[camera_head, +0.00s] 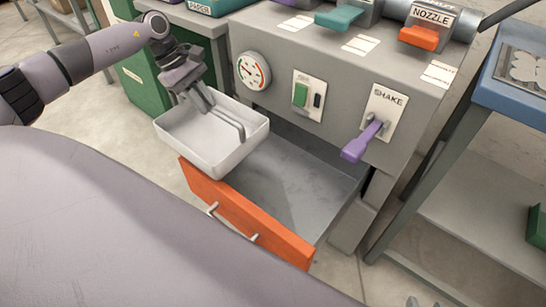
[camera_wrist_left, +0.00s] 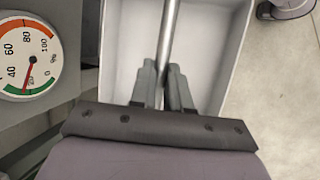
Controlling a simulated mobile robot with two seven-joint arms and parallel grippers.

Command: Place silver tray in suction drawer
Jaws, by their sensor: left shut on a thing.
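The silver tray (camera_head: 238,157), a pale shallow box with a grey bar-like handle (camera_head: 228,120) across its inside, hangs in the head view above the left part of the open drawer. My left gripper (camera_head: 201,98) is shut on the handle. In the left wrist view the gripper's fingers (camera_wrist_left: 163,75) close around the bar (camera_wrist_left: 169,40), with the tray (camera_wrist_left: 217,45) beneath. The suction drawer is pulled out; its orange front (camera_head: 240,212) and grey bare inside (camera_head: 300,185) show. The tray hides the drawer's left back part. My right gripper is not in view.
The grey machine stands behind the drawer, with a round gauge (camera_head: 252,71), a green switch (camera_head: 300,95) and a purple shake lever (camera_head: 362,141) on its front. A blue-topped table (camera_head: 510,95) is at right. A green cabinet (camera_head: 147,85) stands behind my left arm.

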